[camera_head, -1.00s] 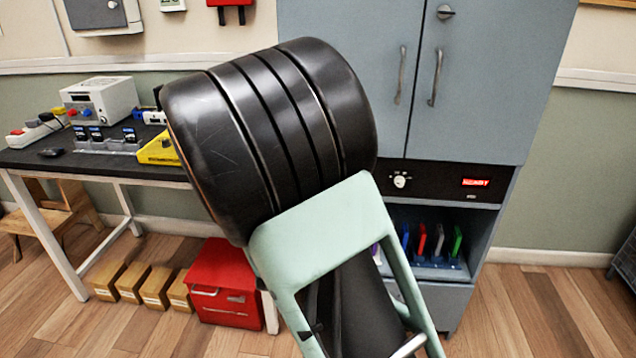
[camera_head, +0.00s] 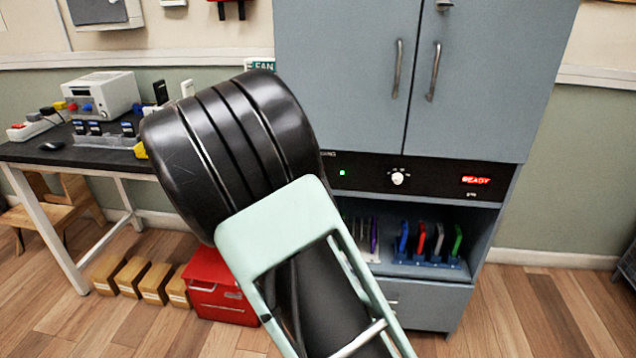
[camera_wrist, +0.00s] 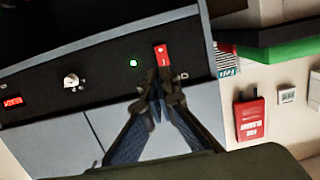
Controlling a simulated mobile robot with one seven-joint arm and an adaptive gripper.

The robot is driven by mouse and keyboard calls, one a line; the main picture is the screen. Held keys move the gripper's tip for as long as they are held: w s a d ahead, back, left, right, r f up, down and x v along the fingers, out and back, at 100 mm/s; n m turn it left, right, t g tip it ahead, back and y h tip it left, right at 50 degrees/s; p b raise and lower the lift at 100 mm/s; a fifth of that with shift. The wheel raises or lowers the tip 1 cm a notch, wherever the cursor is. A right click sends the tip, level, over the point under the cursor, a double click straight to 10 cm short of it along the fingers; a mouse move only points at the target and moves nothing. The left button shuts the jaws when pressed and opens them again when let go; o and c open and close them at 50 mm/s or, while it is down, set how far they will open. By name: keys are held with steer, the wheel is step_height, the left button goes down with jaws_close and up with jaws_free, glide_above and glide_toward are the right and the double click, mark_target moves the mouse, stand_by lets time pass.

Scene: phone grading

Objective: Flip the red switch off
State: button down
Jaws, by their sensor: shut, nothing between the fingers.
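The red switch (camera_wrist: 161,54) shows in the wrist view on the black control panel (camera_wrist: 105,80), next to a lit green light (camera_wrist: 133,63). My gripper (camera_wrist: 158,82) is shut and empty, its fingertips just below the switch in that view. I cannot tell whether they touch the switch or the panel. In the head view my arm hides the switch and the gripper, while the green light (camera_head: 342,173) shows on the panel (camera_head: 440,180) just right of the arm.
The panel also has a white knob (camera_head: 398,178) and a lit red READY display (camera_head: 476,180). Grey cabinet doors (camera_head: 480,80) are above, and a bay with coloured slabs (camera_head: 430,240) is below. A table (camera_head: 40,153) with devices stands left. A red box (camera_wrist: 249,119) hangs on the wall.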

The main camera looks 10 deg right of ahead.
steer(key=b+x, duration=0.3)
steer(key=x, duration=0.9)
steer(key=shift+w+d, duration=0.2)
steer(key=shift+w, duration=0.15)
